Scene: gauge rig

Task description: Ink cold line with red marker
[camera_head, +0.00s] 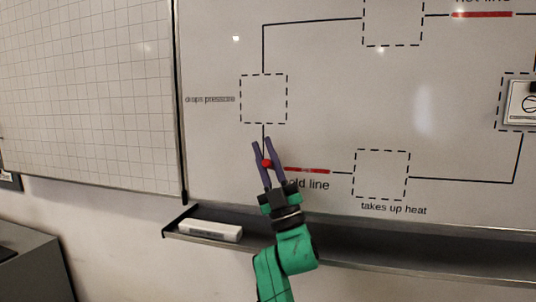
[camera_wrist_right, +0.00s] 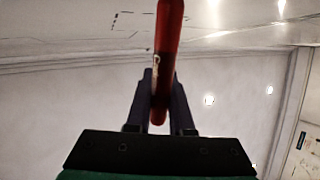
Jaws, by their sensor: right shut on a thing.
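The whiteboard (camera_head: 330,70) carries a drawn loop of black lines and dashed boxes. A red stroke (camera_head: 308,170) lies on the lower line above the "cold line" label (camera_head: 312,184), partly hidden at its left by my gripper. My right gripper (camera_head: 264,160) is at the left end of that stroke, shut on the red marker (camera_head: 267,163). In the right wrist view the marker (camera_wrist_right: 168,60) stands up between the fingers, pointing away toward the board. Whether its tip touches the board cannot be told. My left gripper is not in view.
Another red stroke (camera_head: 482,14) marks the hot line at the top right. A white eraser (camera_head: 210,230) lies on the tray (camera_head: 400,255) below the board. A gauge card (camera_head: 523,103) sits at the right edge. A gridded board (camera_head: 85,80) is at left.

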